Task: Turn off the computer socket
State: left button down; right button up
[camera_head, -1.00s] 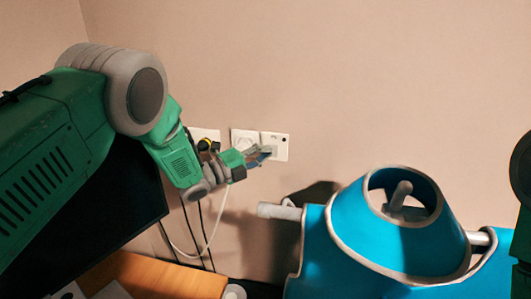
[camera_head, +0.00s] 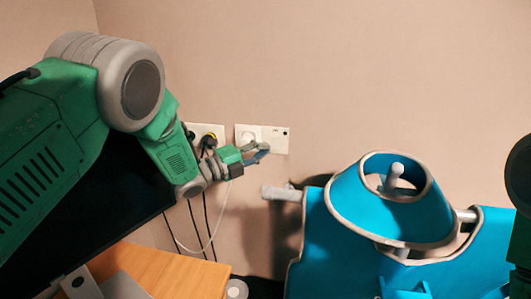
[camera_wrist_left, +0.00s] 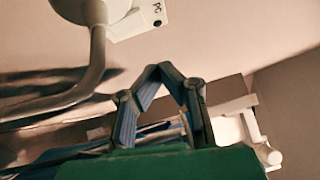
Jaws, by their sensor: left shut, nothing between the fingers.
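A white double wall socket (camera_head: 279,134) is on the beige wall, with a white plug (camera_head: 248,134) in its left half. My right gripper is not in view.
Cables (camera_head: 206,215) hang below the sockets. A dark monitor (camera_head: 100,205) and a wooden desk (camera_head: 185,272) are at lower left. The wall above is clear.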

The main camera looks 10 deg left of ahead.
pick_arm(q)
jog(key=b+v, duration=0.1)
jog(key=v, duration=0.6)
jog(key=shift+a+r, duration=0.3)
jog(key=shift+a, duration=0.2)
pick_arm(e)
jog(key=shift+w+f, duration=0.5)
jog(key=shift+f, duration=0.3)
pick_arm(q)
jog(key=shift+d, duration=0.2)
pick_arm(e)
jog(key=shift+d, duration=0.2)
